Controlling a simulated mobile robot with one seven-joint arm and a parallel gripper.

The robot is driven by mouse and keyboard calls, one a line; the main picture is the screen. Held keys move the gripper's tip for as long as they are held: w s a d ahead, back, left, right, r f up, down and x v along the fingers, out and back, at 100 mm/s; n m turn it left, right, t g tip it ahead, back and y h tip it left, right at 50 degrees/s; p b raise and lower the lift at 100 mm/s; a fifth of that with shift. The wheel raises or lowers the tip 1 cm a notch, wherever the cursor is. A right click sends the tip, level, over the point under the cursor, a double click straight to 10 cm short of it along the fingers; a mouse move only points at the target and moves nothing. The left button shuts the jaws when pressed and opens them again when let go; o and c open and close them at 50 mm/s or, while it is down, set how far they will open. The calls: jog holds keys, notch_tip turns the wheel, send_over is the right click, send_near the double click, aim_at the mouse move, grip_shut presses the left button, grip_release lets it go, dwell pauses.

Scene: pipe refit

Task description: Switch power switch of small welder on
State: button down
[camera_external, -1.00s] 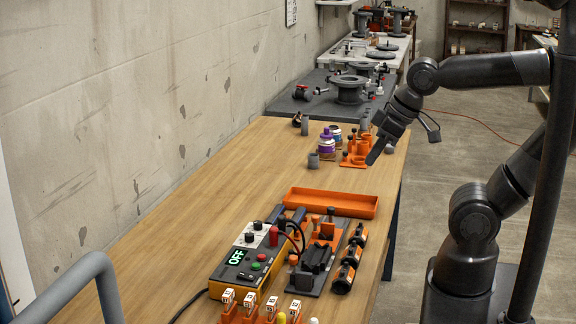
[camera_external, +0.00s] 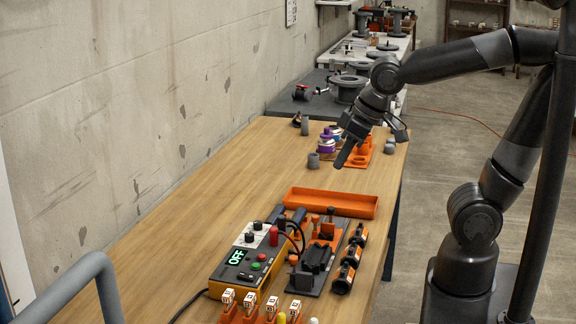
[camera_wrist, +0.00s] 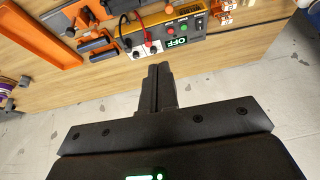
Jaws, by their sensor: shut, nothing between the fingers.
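The small welder (camera_external: 232,281) is a yellow and dark box at the near part of the wooden bench, with a green lit display reading "OFF" (camera_external: 237,257). It has green and red buttons, black knobs and red and black cable plugs. In the wrist view the welder (camera_wrist: 197,31) is at the top, with the display (camera_wrist: 177,42) facing the camera. Which control is the power switch I cannot tell. My gripper (camera_external: 340,165) is shut and empty, above the bench well beyond the welder. In the wrist view its fingertips (camera_wrist: 159,66) point towards the welder, apart from it.
An orange tray (camera_external: 360,206) lies between my gripper and the welder. A dark fixture plate (camera_external: 338,234) with clamps and several black-orange cylinders (camera_external: 350,257) sit beside the welder. Purple-capped bottles (camera_external: 326,146) stand near my gripper. The bench's left side is clear.

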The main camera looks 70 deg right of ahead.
aim_at(241, 273)
jog(key=w+a+f, duration=0.5)
jog(key=w+a, duration=0.1)
jog(key=w, duration=0.1)
jog(key=w+a+f+g, duration=0.1)
jog(key=w+a+f, duration=0.3)
jog(key=w+a, duration=0.2)
jog(key=shift+w+f, duration=0.35)
jog(key=shift+w, duration=0.65)
jog(key=shift+d, duration=0.1)
jog(key=x, duration=1.3)
jog(key=shift+s+d+f, duration=0.1)
jog(key=shift+s+f, duration=0.15)
jog(key=shift+f, duration=0.3)
jog(key=shift+w+f, duration=0.1)
